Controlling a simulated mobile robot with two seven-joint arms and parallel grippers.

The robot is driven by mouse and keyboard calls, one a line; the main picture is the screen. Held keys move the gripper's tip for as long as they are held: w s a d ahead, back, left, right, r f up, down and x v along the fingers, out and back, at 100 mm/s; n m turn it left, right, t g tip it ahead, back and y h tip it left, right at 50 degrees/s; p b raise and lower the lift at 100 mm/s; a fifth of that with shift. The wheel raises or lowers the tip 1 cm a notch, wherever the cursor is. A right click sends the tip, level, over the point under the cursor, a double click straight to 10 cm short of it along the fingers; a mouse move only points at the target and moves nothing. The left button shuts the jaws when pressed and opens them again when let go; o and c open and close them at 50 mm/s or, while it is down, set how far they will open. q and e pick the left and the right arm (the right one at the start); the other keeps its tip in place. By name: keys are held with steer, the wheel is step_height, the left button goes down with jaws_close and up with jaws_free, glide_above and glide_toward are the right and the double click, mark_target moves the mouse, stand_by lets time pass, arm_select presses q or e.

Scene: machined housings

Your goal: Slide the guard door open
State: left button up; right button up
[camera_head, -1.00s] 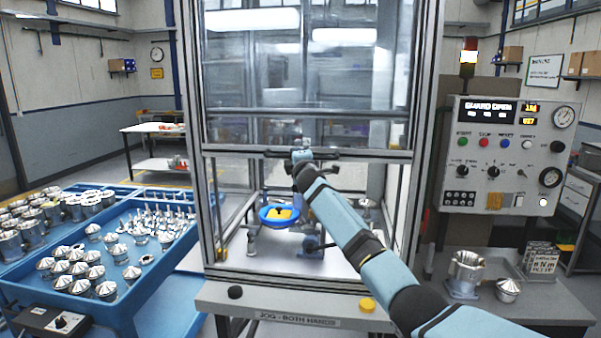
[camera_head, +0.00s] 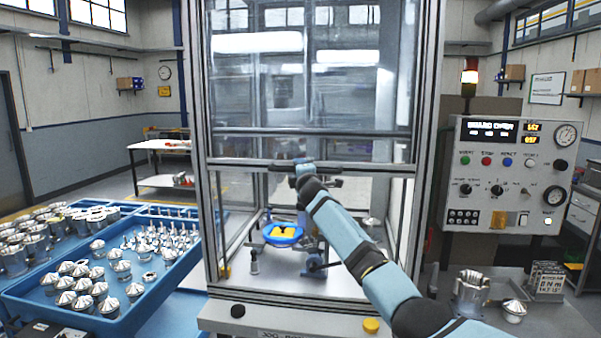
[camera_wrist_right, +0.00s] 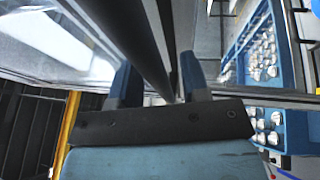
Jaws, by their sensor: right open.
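The guard door (camera_head: 310,100) is a clear panel in a grey frame at the front of the machine enclosure. Its lower rail (camera_head: 235,165) is raised, and the space below it is open. My right gripper (camera_head: 305,170) is at the middle of this rail, by a dark handle bar. In the right wrist view, my right gripper (camera_wrist_right: 158,68) has its fingers apart, with a long dark bar running between them. I cannot tell whether the fingers touch it. My left gripper is out of view.
A fixture with a blue ring (camera_head: 283,234) stands inside the enclosure. The control panel (camera_head: 510,170) at right reads "GUARD OPEN". A blue tray (camera_head: 110,325) of metal parts is at left. A housing (camera_head: 470,290) stands on the right bench.

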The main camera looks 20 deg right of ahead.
steer(key=shift+s, duration=0.1)
steer(key=b+v, duration=0.1)
steer(key=v, duration=1.2)
steer(key=shift+s+b, duration=0.35)
steer(key=shift+b, duration=0.05)
steer(key=s+a+f+m+g+y, duration=0.1)
steer(key=s+a+f+m+y, duration=0.3)
steer(key=f, duration=0.7)
steer(key=s+a+f+n+g+h, duration=0.1)
steer(key=s+a+f+g, duration=0.1)
steer(key=s+f, duration=0.65)
steer(key=s+a+f+m+g+y, duration=0.1)
steer(key=s+a+f+m+y, duration=0.15)
steer(key=f, duration=1.05)
steer(key=s+a+f+m+g, duration=0.1)
steer(key=s+f, duration=0.5)
steer(key=s, duration=0.6)
steer(key=s+a+f+m+g, duration=0.2)
steer(key=s+f, duration=0.4)
steer(key=s, duration=0.5)
steer(key=s+a+f+m+g, duration=0.1)
steer(key=s+a+f+m, duration=0.2)
steer(key=s, duration=0.9)
step_height(320, 180, down, 3)
steer(key=m+y, duration=0.1)
steer(key=m, duration=0.1)
steer(key=shift+s+a+m+g+p, duration=0.3)
steer(key=shift+s+a+m+g, duration=0.05)
steer(key=shift+g, duration=0.05)
